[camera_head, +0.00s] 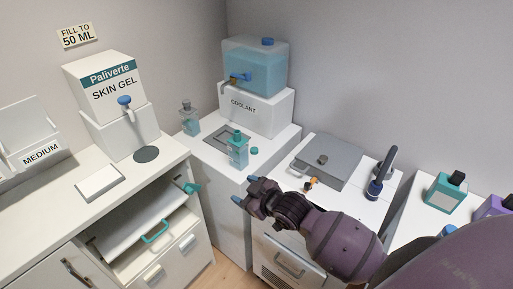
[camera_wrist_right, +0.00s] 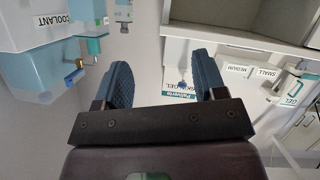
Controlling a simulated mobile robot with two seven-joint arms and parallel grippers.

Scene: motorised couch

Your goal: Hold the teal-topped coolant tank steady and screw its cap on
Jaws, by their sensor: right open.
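The teal-topped coolant tank (camera_head: 237,153) is a small clear bluish container standing upright on the white counter, in front of the coolant dispenser. My right gripper (camera_head: 244,190) is open and empty, in front of the counter's front edge, apart from the tank and cap. In the right wrist view my gripper's two blue fingers (camera_wrist_right: 165,82) are spread with nothing between them. The tank (camera_wrist_right: 91,30) shows there upside down, left of the fingers. My left gripper is not in view.
The coolant dispenser (camera_head: 255,66) stands behind on its white base. A similar grey-topped tank (camera_head: 189,118) stands at the left. A grey plate (camera_head: 327,160) lies on the right unit, beside a dark blue upright tool (camera_head: 382,170). The skin gel dispenser (camera_head: 104,88) is farther left.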

